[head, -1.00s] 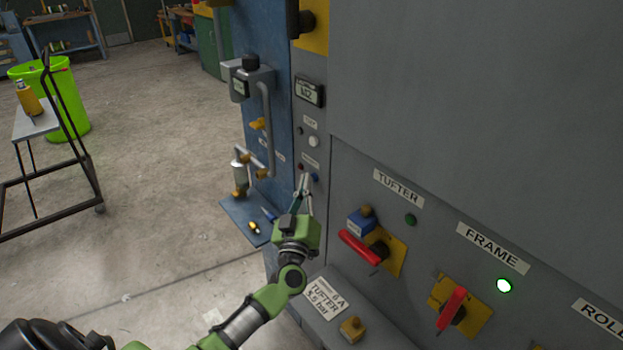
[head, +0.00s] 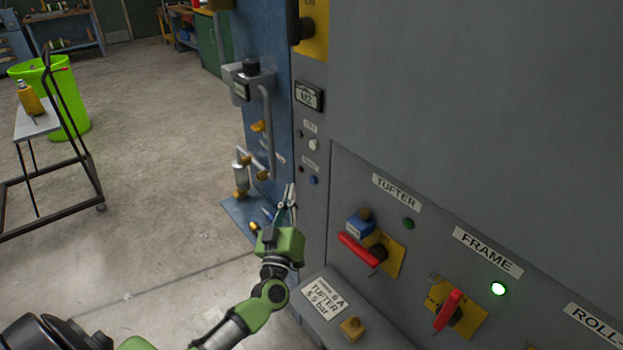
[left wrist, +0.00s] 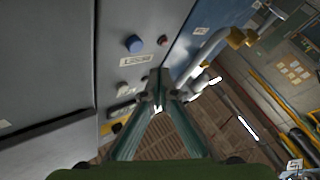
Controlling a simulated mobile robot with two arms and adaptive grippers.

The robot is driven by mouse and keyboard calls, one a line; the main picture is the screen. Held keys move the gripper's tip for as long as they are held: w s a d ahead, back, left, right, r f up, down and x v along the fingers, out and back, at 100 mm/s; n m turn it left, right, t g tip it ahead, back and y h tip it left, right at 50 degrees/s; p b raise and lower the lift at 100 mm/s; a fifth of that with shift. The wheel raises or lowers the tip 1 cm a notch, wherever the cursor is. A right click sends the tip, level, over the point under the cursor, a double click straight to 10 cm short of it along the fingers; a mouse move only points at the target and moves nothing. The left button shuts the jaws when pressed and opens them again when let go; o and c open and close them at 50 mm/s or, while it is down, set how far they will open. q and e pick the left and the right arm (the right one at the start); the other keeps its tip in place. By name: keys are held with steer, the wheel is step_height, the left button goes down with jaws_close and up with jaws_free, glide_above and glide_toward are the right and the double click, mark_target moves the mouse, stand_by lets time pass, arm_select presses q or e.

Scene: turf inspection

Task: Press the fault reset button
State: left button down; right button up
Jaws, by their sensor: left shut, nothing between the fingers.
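A blue button (head: 313,180) sits on the narrow grey panel strip, with a small dark red lamp (head: 301,169) beside it and a label above, too small to read. In the left wrist view the blue button (left wrist: 133,43) and red lamp (left wrist: 163,41) show clearly, beyond the fingers. I cannot read which button is the fault reset. A white button (head: 313,144) is above the blue one. My left gripper (head: 290,188) is shut and empty, its tips a little left of the blue button and apart from it. My right gripper is not in view.
A blue column with pipes (head: 266,130) stands left of the strip. A trolley (head: 45,125) and a lime bin (head: 72,118) stand on open floor.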

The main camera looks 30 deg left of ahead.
arm_select(q)
steer(key=shift+s+a, duration=0.35)
steer(key=shift+s, duration=0.55)
